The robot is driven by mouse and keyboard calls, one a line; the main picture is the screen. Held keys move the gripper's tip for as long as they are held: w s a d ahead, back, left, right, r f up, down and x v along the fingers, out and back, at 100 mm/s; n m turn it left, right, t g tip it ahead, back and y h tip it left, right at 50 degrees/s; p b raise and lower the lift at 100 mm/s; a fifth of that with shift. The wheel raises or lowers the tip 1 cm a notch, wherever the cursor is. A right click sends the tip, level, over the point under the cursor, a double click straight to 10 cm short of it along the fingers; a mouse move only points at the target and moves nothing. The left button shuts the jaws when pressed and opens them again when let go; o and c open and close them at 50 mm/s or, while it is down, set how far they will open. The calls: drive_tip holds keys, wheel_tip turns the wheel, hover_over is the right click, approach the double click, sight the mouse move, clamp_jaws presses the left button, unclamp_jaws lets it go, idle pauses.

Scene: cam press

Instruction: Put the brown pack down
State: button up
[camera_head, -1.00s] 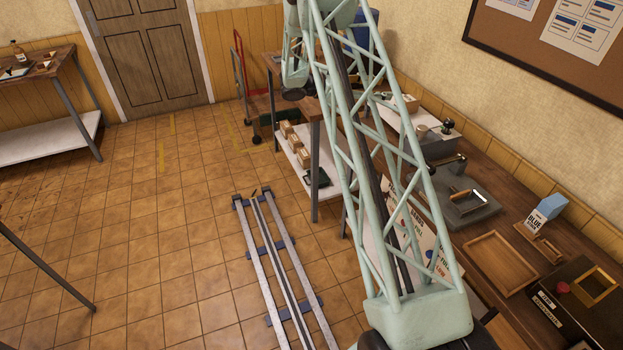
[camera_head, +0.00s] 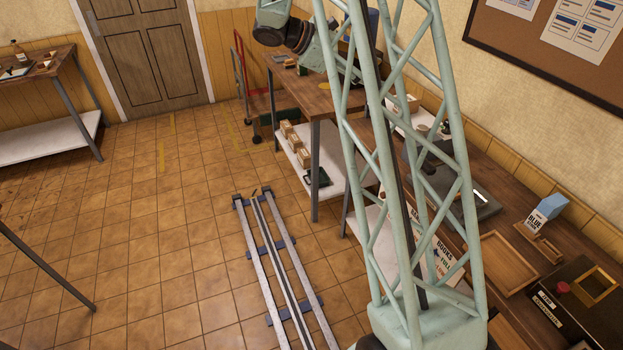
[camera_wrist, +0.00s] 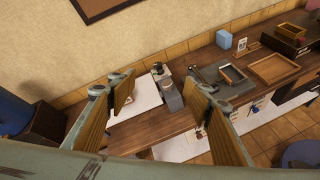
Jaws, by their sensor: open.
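My gripper (camera_wrist: 163,88) is open, its two brown-padded fingers wide apart on either side of the wrist view. I see nothing held between them; below the gap are a white surface (camera_wrist: 140,120) and the wooden bench (camera_wrist: 150,135). Several small brown packs (camera_head: 294,145) sit in a row on the white lower shelf of the table at the centre of the head view. A tan box (camera_head: 405,103) stands on the bench behind my arm. I cannot tell which of these is the task's brown pack. In the head view my fingers are not clear.
A grey plate with a lever tool (camera_wrist: 232,80) lies on the bench, with a wooden tray (camera_wrist: 274,69) beside it. A blue packet (camera_head: 547,206) stands near the wall. A red hand truck (camera_head: 240,80) stands behind the table. The floor left of the rail is clear.

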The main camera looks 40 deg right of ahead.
drive_tip(key=s+a+r+m+t+y, duration=0.1)
drive_tip(key=s+a+r, duration=0.25)
drive_tip(key=a, duration=0.35)
drive_tip(key=s+a+r+m+y, duration=0.2)
drive_tip(key=s+a+r, duration=0.1)
drive_tip(key=s+a, duration=0.25)
drive_tip(key=s+a+r+m+t+y, duration=0.1)
drive_tip(key=s+a+t+y, duration=0.1)
drive_tip(key=s+a, duration=0.7)
drive_tip(key=s+a+m+t+y, duration=0.2)
drive_tip(key=s+a, duration=0.7)
drive_tip(key=a, duration=0.6)
drive_tip(key=s+a+r+m+t+y, duration=0.1)
drive_tip(key=s+a+m+t+y, duration=0.1)
drive_tip(key=s+a, duration=0.7)
drive_tip(key=shift+s+a+r+t+y, duration=0.3)
drive_tip(key=shift+a+t+y, duration=0.4)
drive_tip(key=shift+a+y, duration=0.8)
drive_tip(key=shift+w+a+r+h, duration=0.1)
drive_tip(key=shift+w+a+h, duration=0.1)
drive_tip(key=shift+h, duration=0.1)
